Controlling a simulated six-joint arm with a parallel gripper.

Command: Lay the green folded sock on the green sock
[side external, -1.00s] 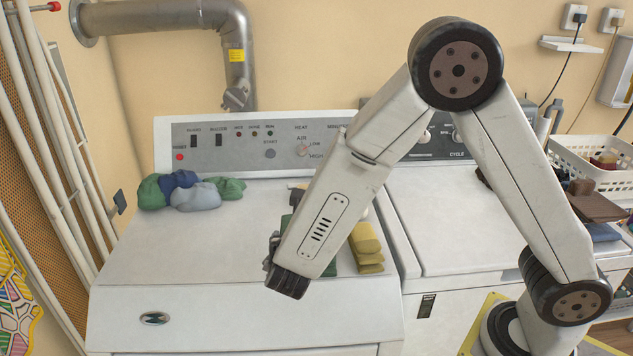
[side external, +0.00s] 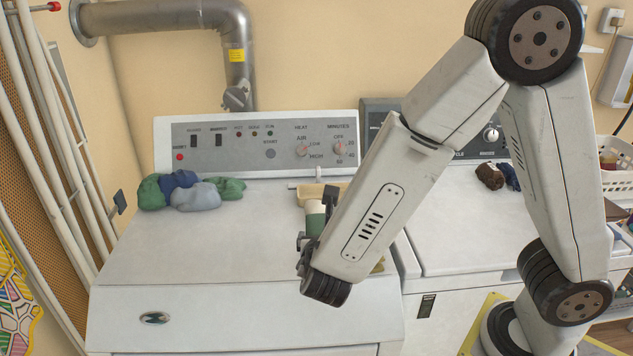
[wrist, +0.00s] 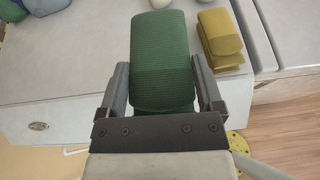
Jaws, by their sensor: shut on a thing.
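The green folded sock (wrist: 162,62) is held between the two fingers of my gripper (wrist: 162,78), with a finger along each side, in the wrist view. A small part of green (side external: 314,226) shows above my gripper (side external: 312,245) in the side view; the arm hides the rest. The green sock to lay it on cannot be made out clearly. A strip of green shows below the held sock in the wrist view, and I cannot tell whether it is that other sock.
A stack of mustard folded socks (wrist: 221,40) lies just right of the held sock. Balled socks (side external: 195,196) sit at the dryer's back left. A tan tray (side external: 312,191) stands behind my gripper. The dryer top (side external: 215,240) is clear at left and middle.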

